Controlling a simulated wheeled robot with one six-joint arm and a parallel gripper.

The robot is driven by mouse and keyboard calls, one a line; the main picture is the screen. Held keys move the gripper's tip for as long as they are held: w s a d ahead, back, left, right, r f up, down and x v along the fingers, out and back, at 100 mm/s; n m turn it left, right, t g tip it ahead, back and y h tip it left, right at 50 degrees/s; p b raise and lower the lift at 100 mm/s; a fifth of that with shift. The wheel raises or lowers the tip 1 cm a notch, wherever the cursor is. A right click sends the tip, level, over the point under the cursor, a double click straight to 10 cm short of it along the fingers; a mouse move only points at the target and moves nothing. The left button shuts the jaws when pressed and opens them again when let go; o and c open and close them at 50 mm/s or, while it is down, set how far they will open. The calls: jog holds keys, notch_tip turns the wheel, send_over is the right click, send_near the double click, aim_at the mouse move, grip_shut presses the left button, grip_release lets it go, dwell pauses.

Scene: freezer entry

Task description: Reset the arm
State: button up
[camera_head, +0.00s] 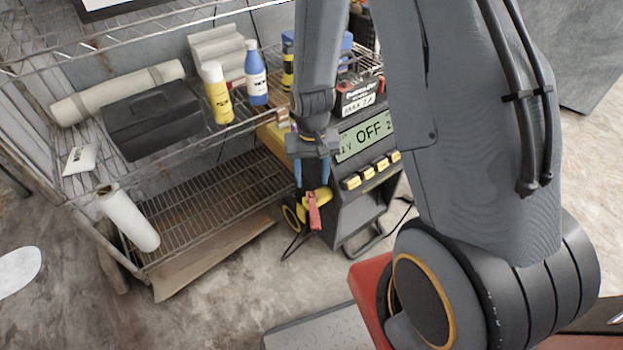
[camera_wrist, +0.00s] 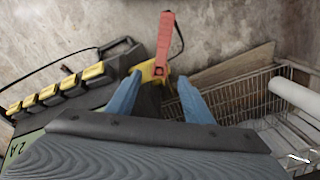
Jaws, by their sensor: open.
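My gripper (camera_head: 312,175) points down in the head view, in front of a black machine (camera_head: 358,190) with a display reading OFF and a row of yellow buttons. Its two blue fingers are spread apart, and in the wrist view my gripper (camera_wrist: 160,100) is open. A red clamp-like handle (camera_head: 313,212) on a yellow part (camera_head: 318,196) of the machine's side shows just beyond the fingertips. In the wrist view the red handle (camera_wrist: 165,38) and yellow part (camera_wrist: 152,72) appear between and past the fingertips. I cannot tell whether the fingers touch them.
A wire shelf rack (camera_head: 215,185) stands left of the machine. It holds a black toolbox (camera_head: 150,122), a yellow bottle (camera_head: 217,95), a blue bottle (camera_head: 256,75) and a white roll (camera_head: 128,220). A black cable lies near the machine. Concrete floor (camera_head: 225,315) is open in front.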

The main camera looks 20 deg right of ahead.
dwell(0.3)
jog(key=s+a+r+n, duration=0.2)
jog(key=s+r, duration=0.6)
jog(key=r, duration=0.5)
jog(key=s+a+r+n, duration=0.1)
jog(key=s+a+r, duration=0.1)
jog(key=s+r, duration=0.9)
jog(key=w+d+r+p, duration=0.2)
jog(key=d+r+p, duration=0.2)
jog(key=r+p, duration=0.4)
jog(key=p, duration=0.4)
jog(key=shift+m, duration=0.3)
jog(key=shift+d, duration=0.1)
jog(key=shift+c, duration=0.2)
